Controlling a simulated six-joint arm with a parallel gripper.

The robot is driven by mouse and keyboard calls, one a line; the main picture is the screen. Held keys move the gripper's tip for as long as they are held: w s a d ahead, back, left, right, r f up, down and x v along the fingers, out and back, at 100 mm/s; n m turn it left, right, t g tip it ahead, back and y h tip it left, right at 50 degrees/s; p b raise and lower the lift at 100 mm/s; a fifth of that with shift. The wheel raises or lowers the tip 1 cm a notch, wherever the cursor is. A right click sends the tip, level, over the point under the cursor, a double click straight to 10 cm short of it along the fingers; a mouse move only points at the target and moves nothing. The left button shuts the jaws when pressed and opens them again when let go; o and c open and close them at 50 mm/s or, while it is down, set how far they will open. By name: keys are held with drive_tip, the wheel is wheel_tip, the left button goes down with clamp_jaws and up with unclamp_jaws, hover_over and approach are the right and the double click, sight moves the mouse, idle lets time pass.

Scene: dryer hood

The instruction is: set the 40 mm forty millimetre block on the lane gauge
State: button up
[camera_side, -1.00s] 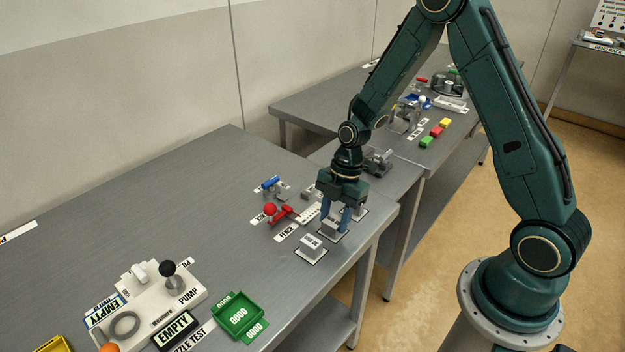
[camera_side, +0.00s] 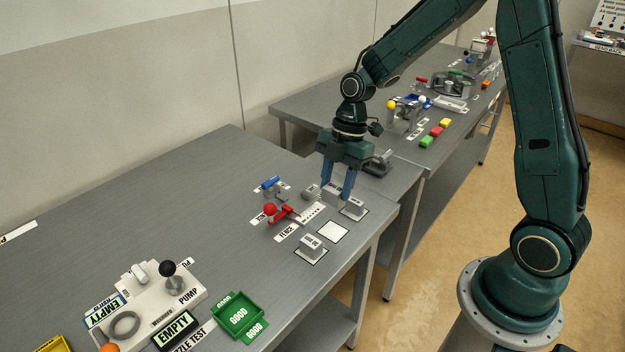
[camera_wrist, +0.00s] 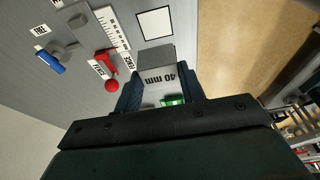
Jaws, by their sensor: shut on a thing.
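My gripper (camera_side: 338,194) is shut on the grey 40 mm block (camera_wrist: 158,66), whose "40 mm" label faces the wrist camera and reads upside down. The block sits between the two blue fingers and appears held above the table. What looks like the lane gauge, with a white graduated scale (camera_side: 312,212), lies just left of and in front of the gripper in the side view. In the wrist view its scale (camera_wrist: 111,28) is up and left of the block. A red lever (camera_side: 280,215) stands beside the scale, by the FENCE label.
A bare white square pad (camera_side: 333,232) lies in front of the gripper. A blue-handled part (camera_side: 271,184) is behind the red lever. The pump unit (camera_side: 150,298) and green GOOD tray (camera_side: 239,316) are farther left.

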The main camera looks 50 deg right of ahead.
wheel_tip(320, 180, up, 10)
idle(0.4)
drive_tip(key=shift+w+r, duration=0.1)
drive_tip(key=shift+w, duration=0.05)
idle(0.4)
drive_tip(key=w+d+r, duration=0.1)
drive_tip(key=w, duration=1.1)
drive_tip(key=shift+w+f, duration=0.1)
approach(295, 206)
drive_tip(key=shift+w+a+f, duration=0.1)
drive_tip(key=shift+a+f, duration=0.05)
drive_tip(key=shift+a, duration=0.6)
drive_tip(key=shift+f, duration=0.15)
drive_tip(key=shift+f, duration=2)
drive_tip(key=shift+f, duration=0.1)
